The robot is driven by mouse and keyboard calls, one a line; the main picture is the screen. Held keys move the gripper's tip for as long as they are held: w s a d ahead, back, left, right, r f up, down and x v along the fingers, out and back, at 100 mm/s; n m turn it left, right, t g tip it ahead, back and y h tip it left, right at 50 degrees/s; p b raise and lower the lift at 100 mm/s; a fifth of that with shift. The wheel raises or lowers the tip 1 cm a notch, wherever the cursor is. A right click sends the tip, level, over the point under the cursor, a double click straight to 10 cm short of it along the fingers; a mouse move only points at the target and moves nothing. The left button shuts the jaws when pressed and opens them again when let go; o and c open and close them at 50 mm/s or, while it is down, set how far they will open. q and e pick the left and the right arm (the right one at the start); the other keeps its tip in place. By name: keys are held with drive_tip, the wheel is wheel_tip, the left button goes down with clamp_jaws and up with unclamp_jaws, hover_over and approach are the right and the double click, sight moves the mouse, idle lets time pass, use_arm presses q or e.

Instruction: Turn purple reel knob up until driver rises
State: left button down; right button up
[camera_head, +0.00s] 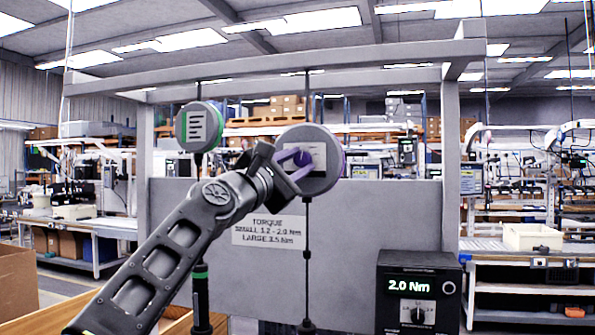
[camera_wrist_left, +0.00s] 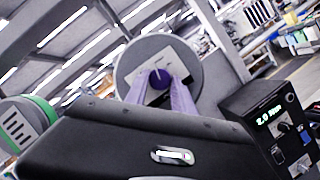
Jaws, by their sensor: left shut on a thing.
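The purple-rimmed reel (camera_head: 325,160) hangs from the overhead frame, its grey face toward me. Its purple knob (camera_head: 303,158) sits at the middle of the face. My left gripper (camera_head: 297,163) reaches up from the lower left and is shut on the knob. In the left wrist view the knob (camera_wrist_left: 160,78) shows between the two purple-looking fingers of my left gripper (camera_wrist_left: 160,88), with the reel (camera_wrist_left: 190,62) behind. A cord drops from the reel to a dark driver (camera_head: 307,326), cut off by the lower edge. My right gripper does not show.
A green-rimmed reel (camera_head: 198,127) hangs left, with a green-banded driver (camera_head: 201,295) below it. A torque sign (camera_head: 269,232) is on the grey back panel (camera_head: 375,220). A black controller (camera_head: 418,290) reading 2.0 Nm stands at the lower right. A wooden box edge (camera_head: 180,322) is at the lower left.

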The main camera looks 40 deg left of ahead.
use_arm(q)
drive_tip(key=shift+m+g+h, duration=0.3)
drive_tip(key=shift+m, duration=0.7)
drive_tip(key=c, duration=1.1)
unclamp_jaws()
drive_tip(key=shift+o, duration=0.2)
drive_tip(key=shift+s, duration=0.15)
drive_tip(key=b+v, duration=0.1)
drive_tip(key=v, duration=0.6)
drive_tip(key=shift+s+b, duration=0.25)
drive_tip(key=shift+b, duration=0.15)
